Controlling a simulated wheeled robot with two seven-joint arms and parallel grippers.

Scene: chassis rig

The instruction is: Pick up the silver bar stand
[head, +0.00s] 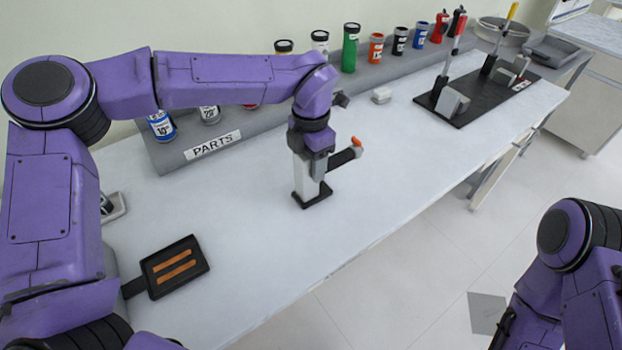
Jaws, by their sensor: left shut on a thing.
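The silver bar stand (303,181) is a pale upright block on a black foot, near the middle of the white bench in the head view. My left gripper (317,165) points down over it and is shut on its upper part, which the wrist and fingers partly hide. The stand looks upright. I cannot tell whether its foot touches the bench. A short black piece with an orange tip (357,143) sticks out to the right beside the gripper; I cannot tell what it belongs to. My right arm shows at the lower right, its gripper out of view.
A grey shelf marked PARTS (180,160) runs along the back with several coloured cans. A black plate (465,116) with upright tools stands at the right. A black tray with copper bars (200,262) lies at the front left. The bench is clear around the stand's front.

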